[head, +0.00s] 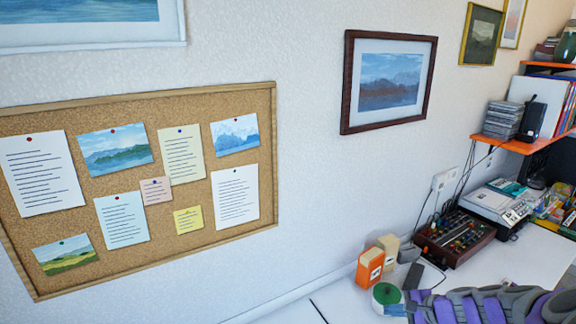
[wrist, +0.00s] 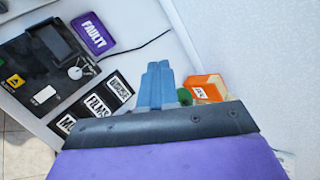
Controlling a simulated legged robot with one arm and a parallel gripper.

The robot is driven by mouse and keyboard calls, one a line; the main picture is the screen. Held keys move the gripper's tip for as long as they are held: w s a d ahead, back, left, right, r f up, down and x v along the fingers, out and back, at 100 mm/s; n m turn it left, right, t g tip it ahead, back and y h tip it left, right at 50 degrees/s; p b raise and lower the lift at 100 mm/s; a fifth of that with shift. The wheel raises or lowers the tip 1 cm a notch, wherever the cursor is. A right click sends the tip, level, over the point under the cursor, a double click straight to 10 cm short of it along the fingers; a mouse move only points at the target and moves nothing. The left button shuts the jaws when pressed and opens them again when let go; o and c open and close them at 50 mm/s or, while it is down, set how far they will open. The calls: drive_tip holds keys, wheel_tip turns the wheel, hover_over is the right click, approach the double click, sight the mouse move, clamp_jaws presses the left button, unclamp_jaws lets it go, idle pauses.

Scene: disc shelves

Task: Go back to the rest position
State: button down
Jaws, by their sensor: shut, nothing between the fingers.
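My gripper (wrist: 159,72) shows in the wrist view with its two blue-grey fingers together and nothing between them. It is over the white desk (wrist: 155,30), beside an orange box (wrist: 203,85). A green round item (wrist: 184,96) is partly hidden just right of the fingers. In the head view my purple and grey arm reaches in from the lower right, over the desk (head: 337,297). A green and white round item (head: 386,295) is close to the arm's end.
The wrist view shows a black device (wrist: 30,75), a purple FAULTY sign (wrist: 93,33) and black label plates (wrist: 82,106). A cork board (head: 95,185) hangs left.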

drive_tip(key=s+a+r+n+g, duration=0.3)
drive_tip(key=s+a+r+n, duration=0.3)
drive_tip(key=a, duration=0.4)
drive_tip(key=s+a+r+n+g, duration=0.3)
drive_tip(key=s+a+n, duration=0.1)
drive_tip(key=s+a, duration=0.55)
drive_tip(key=s+d+r+n+g+h, duration=0.1)
drive_tip(key=s+n+h, duration=0.4)
drive_tip(key=s, duration=1.6)
drive_tip(key=shift+d+r+n+g+h, duration=0.2)
drive_tip(key=shift+d+n+g+h, duration=0.2)
drive_tip(key=shift+d+g+h, duration=0.55)
